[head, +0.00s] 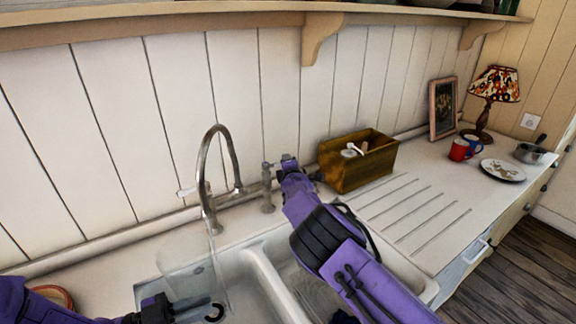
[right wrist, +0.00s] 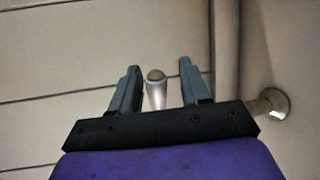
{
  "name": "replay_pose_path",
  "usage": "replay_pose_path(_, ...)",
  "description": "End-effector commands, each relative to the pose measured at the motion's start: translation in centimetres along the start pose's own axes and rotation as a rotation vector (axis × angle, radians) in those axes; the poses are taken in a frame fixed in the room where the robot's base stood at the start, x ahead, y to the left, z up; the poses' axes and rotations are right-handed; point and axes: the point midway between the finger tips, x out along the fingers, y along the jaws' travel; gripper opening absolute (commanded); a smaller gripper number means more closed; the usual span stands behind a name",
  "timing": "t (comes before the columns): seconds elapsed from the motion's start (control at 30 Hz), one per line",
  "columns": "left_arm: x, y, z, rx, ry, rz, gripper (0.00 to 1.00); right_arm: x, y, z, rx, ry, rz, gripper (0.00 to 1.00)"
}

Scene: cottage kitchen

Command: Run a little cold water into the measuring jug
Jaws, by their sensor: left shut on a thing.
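A clear, see-through measuring jug (head: 188,252) shows at the lower left of the head view, over the left basin. My left gripper (head: 172,308) is shut at its lower side; the exact grip is hard to see through the glass. The curved metal tap (head: 203,170) rises behind the sink, its spout end above and right of the jug. My right gripper (head: 289,162) is beside the metal post (head: 267,190) right of the tap. In the right wrist view my right gripper (right wrist: 160,82) is open, with a metal lever (right wrist: 156,90) between its fingers and gaps either side.
A wooden box (head: 350,170) stands right of the tap behind the drainboard (head: 410,215). Farther right are a red mug (head: 459,150), a plate (head: 503,170), a saucepan (head: 530,153), a lamp (head: 494,85) and a picture frame (head: 442,108). A shelf runs above.

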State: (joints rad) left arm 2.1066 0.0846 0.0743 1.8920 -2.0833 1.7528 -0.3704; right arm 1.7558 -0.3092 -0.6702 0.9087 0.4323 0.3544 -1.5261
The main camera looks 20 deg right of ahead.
Motion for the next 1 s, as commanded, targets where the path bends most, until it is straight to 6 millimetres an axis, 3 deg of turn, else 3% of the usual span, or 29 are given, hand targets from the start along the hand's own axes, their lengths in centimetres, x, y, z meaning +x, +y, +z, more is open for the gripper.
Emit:
replay_pose_path(0.27,0.0,0.0,-0.1,0.001,0.001,0.000,0.00,-0.4,0.3,0.1,0.000,-0.002,0.004,0.46)
replay_pose_path(0.7,0.0,0.0,-0.1,0.001,0.000,0.000,0.00,-6.6,0.2,0.1,0.003,-0.002,0.002,0.46)
replay_pose_path(1.0,0.0,0.0,-0.1,0.001,0.000,0.000,0.00,-7.4,0.0,0.0,-0.001,0.000,0.001,0.46)
